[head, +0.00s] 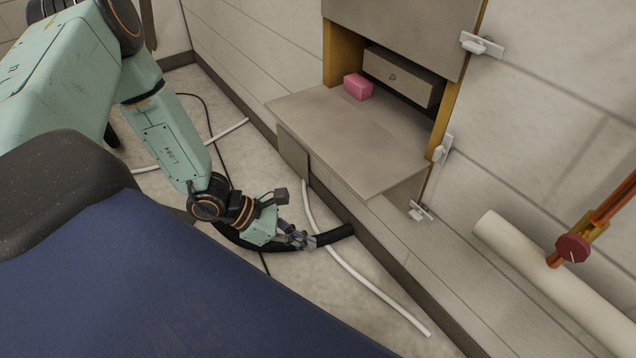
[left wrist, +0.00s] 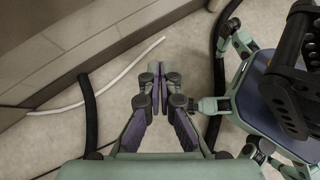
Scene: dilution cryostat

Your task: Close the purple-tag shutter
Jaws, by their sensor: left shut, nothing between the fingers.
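A grey flat panel (head: 350,140) juts out level from the lower edge of a wall box opening and looks like the lowered shutter. I cannot make out a purple tag on it. A pink block (head: 357,86) sits at its inner end, at the left of the opening. My left gripper (head: 306,241) is low over the floor, below and in front of the panel, apart from it. Its fingers are shut and empty, and the tips meet in the left wrist view (left wrist: 160,72). My right gripper is not in view.
A grey drawer-like box (head: 403,75) sits inside the opening. White latches (head: 482,45) line the right side. A black hose (head: 335,236) and a white cable (head: 375,286) lie on the floor by the gripper.

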